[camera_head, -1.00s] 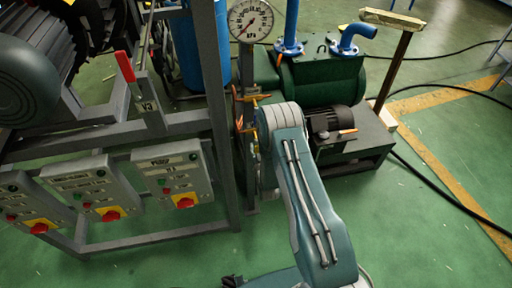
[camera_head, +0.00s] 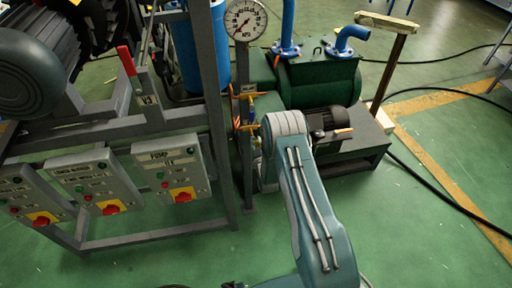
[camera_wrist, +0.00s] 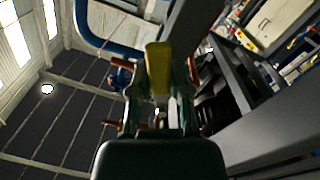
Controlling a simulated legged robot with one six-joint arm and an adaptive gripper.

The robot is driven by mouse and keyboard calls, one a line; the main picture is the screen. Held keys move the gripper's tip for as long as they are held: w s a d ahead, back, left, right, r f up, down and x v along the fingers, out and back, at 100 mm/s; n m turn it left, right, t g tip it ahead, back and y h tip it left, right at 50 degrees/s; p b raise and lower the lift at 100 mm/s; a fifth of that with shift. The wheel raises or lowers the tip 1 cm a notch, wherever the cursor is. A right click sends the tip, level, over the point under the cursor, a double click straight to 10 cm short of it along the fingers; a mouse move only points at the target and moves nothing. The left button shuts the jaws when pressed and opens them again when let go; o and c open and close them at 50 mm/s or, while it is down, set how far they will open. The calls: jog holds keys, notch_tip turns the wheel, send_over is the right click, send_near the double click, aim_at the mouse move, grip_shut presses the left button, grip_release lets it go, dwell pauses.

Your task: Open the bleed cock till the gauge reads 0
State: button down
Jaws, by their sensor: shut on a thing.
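The round white gauge (camera_head: 246,20) stands on a thin grey post in the head view. Its dark needle seems to point to the lower left, but the numbers are too small to read. Below it on the post is the bleed cock (camera_head: 247,127), with a small yellow handle. My gripper's fingers are largely hidden by my arm in the head view. In the wrist view my gripper (camera_wrist: 160,85) is shut on the yellow handle (camera_wrist: 158,62), which sits upright between the two dark fingers. Where the handle meets the valve is hidden.
A grey frame with several switch boxes (camera_head: 173,174) stands left of my arm. A red-handled valve lever (camera_head: 127,62) is above them. A green pump tank (camera_head: 320,80) and its motor stand close behind my arm. Open green floor lies to the right.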

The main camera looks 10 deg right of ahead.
jog(key=n, duration=0.2)
jog(key=d+r+n, duration=0.1)
jog(key=n, duration=0.3)
jog(key=shift+w+d+r, duration=0.1)
jog(key=shift+d+r, duration=0.2)
jog(key=n, duration=0.2)
jog(key=r+n, duration=0.1)
jog(key=shift+d+n, duration=0.2)
jog(key=shift+n, duration=0.2)
jog(key=shift+r+n, duration=0.35)
jog(key=shift+n, duration=0.85)
jog(key=c, duration=0.6)
grip_release()
jog(key=shift+o, duration=0.2)
jog(key=shift+a, duration=0.1)
